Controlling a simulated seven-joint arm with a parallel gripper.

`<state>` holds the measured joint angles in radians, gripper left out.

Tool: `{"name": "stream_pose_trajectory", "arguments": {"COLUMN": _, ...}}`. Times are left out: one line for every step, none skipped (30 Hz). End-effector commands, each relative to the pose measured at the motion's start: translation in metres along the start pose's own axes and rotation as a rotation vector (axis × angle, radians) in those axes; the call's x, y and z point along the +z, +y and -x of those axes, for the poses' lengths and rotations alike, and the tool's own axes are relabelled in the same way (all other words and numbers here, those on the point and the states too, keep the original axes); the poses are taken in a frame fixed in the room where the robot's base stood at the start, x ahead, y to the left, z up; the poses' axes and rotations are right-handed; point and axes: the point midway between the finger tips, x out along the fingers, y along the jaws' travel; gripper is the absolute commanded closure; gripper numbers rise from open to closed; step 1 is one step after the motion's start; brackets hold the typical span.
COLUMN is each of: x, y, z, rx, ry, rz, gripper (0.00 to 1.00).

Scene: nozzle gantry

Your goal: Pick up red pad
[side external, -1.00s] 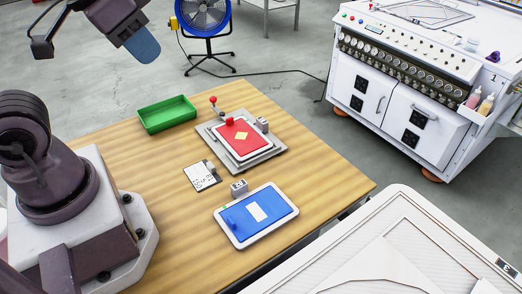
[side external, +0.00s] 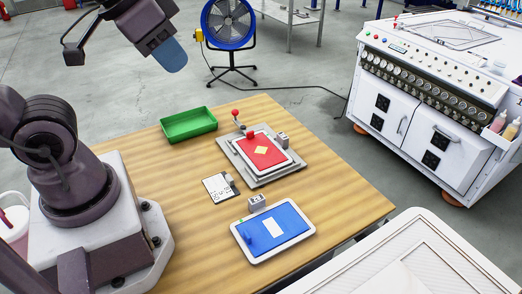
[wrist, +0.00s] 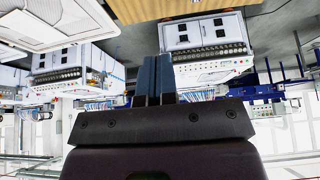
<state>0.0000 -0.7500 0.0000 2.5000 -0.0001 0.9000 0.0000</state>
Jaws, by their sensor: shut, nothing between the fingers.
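The red pad (side external: 266,150) lies in a white-rimmed frame on a grey metal fixture on the wooden table. It bears a yellow diamond, and a red knob stands at its upper left edge. My gripper (side external: 171,57) is high above the table's far left side, well apart from the red pad. In the wrist view, the two blue fingers of my gripper (wrist: 154,80) are together with nothing between them. The red pad is not visible in the wrist view.
A blue pad (side external: 290,223) in a white frame lies nearer the front. A green tray (side external: 188,125) sits at the far left, and a small white card (side external: 217,188) lies between. Small grey blocks stand beside both pads. A white machine (side external: 433,110) stands beyond the table.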

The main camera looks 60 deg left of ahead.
Motion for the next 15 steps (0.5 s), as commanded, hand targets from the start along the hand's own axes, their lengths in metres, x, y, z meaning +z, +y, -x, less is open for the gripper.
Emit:
{"name": "stream_pose_trajectory", "arguments": {"x": 0.0, "y": 0.0, "z": 0.0, "rx": 0.0, "ry": 0.0, "rz": 0.0, "gripper": 1.0}}
{"name": "stream_pose_trajectory", "arguments": {"x": 0.0, "y": 0.0, "z": 0.0, "rx": 0.0, "ry": 0.0, "rz": 0.0, "gripper": 1.0}}
{"name": "stream_pose_trajectory", "arguments": {"x": 0.0, "y": 0.0, "z": 0.0, "rx": 0.0, "ry": 0.0, "rz": 0.0, "gripper": 1.0}}
{"name": "stream_pose_trajectory", "arguments": {"x": 0.0, "y": 0.0, "z": 0.0, "rx": 0.0, "ry": 0.0, "rz": 0.0, "gripper": 1.0}}
{"name": "stream_pose_trajectory", "arguments": {"x": 0.0, "y": 0.0, "z": 0.0, "rx": 0.0, "ry": 0.0, "rz": 0.0, "gripper": 1.0}}
{"name": "stream_pose_trajectory", "arguments": {"x": 0.0, "y": 0.0, "z": 0.0, "rx": 0.0, "ry": 0.0, "rz": 0.0, "gripper": 1.0}}
{"name": "stream_pose_trajectory", "arguments": {"x": 0.0, "y": 0.0, "z": 0.0, "rx": 0.0, "ry": 0.0, "rz": 0.0, "gripper": 1.0}}
{"name": "stream_pose_trajectory", "arguments": {"x": 0.0, "y": 0.0, "z": 0.0, "rx": 0.0, "ry": 0.0, "rz": 0.0, "gripper": 1.0}}
{"name": "stream_pose_trajectory", "arguments": {"x": 0.0, "y": 0.0, "z": 0.0, "rx": 0.0, "ry": 0.0, "rz": 0.0, "gripper": 1.0}}
{"name": "stream_pose_trajectory", "arguments": {"x": 0.0, "y": 0.0, "z": 0.0, "rx": 0.0, "ry": 0.0, "rz": 0.0, "gripper": 1.0}}
{"name": "stream_pose_trajectory", "arguments": {"x": 0.0, "y": 0.0, "z": 0.0, "rx": 0.0, "ry": 0.0, "rz": 0.0, "gripper": 1.0}}
{"name": "stream_pose_trajectory", "arguments": {"x": 0.0, "y": 0.0, "z": 0.0, "rx": 0.0, "ry": 0.0, "rz": 0.0, "gripper": 0.91}}
{"name": "stream_pose_trajectory", "arguments": {"x": 0.0, "y": 0.0, "z": 0.0, "rx": 0.0, "ry": 0.0, "rz": 0.0, "gripper": 0.84}}
{"name": "stream_pose_trajectory", "arguments": {"x": 0.0, "y": 0.0, "z": 0.0, "rx": 0.0, "ry": 0.0, "rz": 0.0, "gripper": 0.77}}
{"name": "stream_pose_trajectory", "arguments": {"x": 0.0, "y": 0.0, "z": 0.0, "rx": 0.0, "ry": 0.0, "rz": 0.0, "gripper": 0.68}}
